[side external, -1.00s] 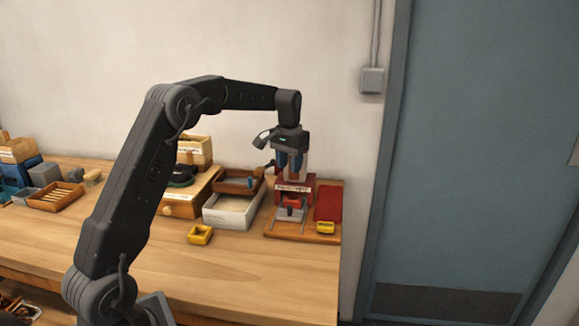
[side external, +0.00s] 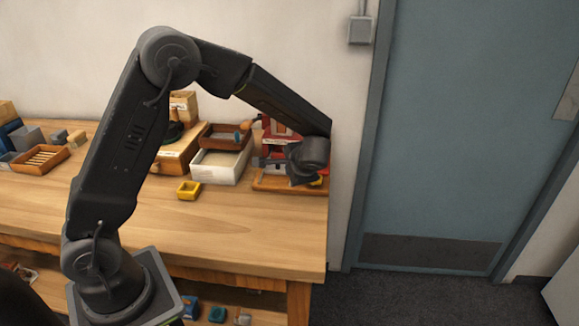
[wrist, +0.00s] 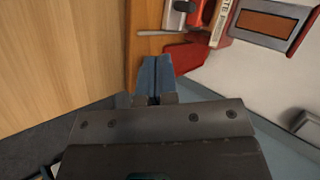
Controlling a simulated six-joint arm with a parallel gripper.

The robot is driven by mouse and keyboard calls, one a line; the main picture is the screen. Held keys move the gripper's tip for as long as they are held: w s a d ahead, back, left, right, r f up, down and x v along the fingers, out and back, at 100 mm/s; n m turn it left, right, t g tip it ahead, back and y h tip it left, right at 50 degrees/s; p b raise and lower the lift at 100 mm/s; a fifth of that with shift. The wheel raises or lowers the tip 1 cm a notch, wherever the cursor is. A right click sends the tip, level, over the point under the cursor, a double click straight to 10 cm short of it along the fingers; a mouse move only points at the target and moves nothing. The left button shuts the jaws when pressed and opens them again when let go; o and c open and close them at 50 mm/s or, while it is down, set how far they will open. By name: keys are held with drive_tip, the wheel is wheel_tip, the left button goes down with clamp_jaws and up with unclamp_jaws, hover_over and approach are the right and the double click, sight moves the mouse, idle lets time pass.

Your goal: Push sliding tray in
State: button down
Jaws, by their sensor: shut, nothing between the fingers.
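The sliding tray seems to be the grey metal piece (wrist: 179,16) at the top of the wrist view, on the wooden board beside the red station. In the side view the red station (side external: 272,132) stands at the back right of the bench, and my wrist hides most of the tray. My gripper (wrist: 156,60) is shut and empty, its blue fingertips together over the edge of the wooden board (wrist: 146,44). The fingertips are below the tray in the wrist view and appear apart from it. The side view hides the fingertips behind the wrist.
A red pad (wrist: 188,54) lies right of the fingertips. A white box (side external: 218,168) with a brown tray (side external: 222,138) above it stands left of the station. A small yellow box (side external: 188,190) sits on the bench. The bench front is clear.

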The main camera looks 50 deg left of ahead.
sight(279, 167)
drive_tip(key=x, duration=0.8)
drive_tip(key=shift+a+f, duration=0.2)
drive_tip(key=shift+a, duration=0.1)
drive_tip(key=shift+w+a+r, duration=0.1)
drive_tip(key=shift+w+a, duration=0.1)
drive_tip(key=shift+a, duration=0.4)
drive_tip(key=shift+w+a, duration=0.2)
drive_tip(key=shift+a, duration=0.35)
drive_tip(key=shift+w+a, duration=0.2)
drive_tip(key=shift+a, duration=0.35)
drive_tip(key=shift+w+a+r, duration=0.1)
drive_tip(key=shift+w+a, duration=1.25)
drive_tip(key=shift+a, duration=0.05)
drive_tip(key=d, duration=0.2)
drive_tip(key=s+d, duration=0.1)
drive_tip(key=d, duration=0.1)
drive_tip(key=shift+s+d, duration=0.25)
drive_tip(key=shift+d, duration=0.1)
drive_tip(key=v, duration=0.9)
drive_tip(key=shift+d+r, duration=0.15)
drive_tip(key=shift+r, duration=0.15)
